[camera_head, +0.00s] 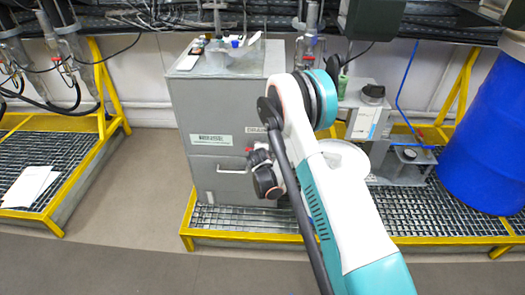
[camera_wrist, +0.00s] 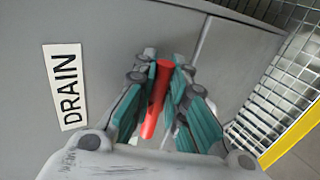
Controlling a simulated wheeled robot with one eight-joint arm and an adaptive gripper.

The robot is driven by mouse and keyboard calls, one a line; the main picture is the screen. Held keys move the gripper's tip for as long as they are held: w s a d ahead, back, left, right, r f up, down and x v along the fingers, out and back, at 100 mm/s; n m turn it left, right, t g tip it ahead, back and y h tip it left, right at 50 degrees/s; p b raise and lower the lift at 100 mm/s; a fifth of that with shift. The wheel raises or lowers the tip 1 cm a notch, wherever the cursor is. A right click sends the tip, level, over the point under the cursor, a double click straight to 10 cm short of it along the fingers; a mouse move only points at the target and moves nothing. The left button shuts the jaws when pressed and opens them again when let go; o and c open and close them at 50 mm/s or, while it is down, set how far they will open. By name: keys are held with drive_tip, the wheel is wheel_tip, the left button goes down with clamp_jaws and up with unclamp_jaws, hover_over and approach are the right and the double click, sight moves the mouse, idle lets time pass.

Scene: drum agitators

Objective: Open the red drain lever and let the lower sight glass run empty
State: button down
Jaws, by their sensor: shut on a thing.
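The red drain lever (camera_wrist: 158,98) is between the teal-padded fingers of my gripper (camera_wrist: 162,66) in the wrist view. The fingers are shut on it, one on each side. The lever is in front of the grey cabinet face, beside a white DRAIN label (camera_wrist: 66,86). In the head view my arm covers most of this spot, and the label (camera_head: 256,129) shows only in part. The lever's mount is hidden behind the fingers. I cannot make out the lower sight glass in either view.
The grey cabinet (camera_head: 228,108) has a handle (camera_head: 233,171) and small items on top. It stands on a yellow-edged grating (camera_head: 250,219). A blue drum (camera_head: 490,140) is at the right. Another grating (camera_head: 60,152) lies at the left, with bare floor between.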

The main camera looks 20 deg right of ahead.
idle(0.3)
drive_tip(key=c, duration=1.9)
unclamp_jaws()
drive_tip(key=v, duration=1.2)
drive_tip(key=shift+a, duration=0.1)
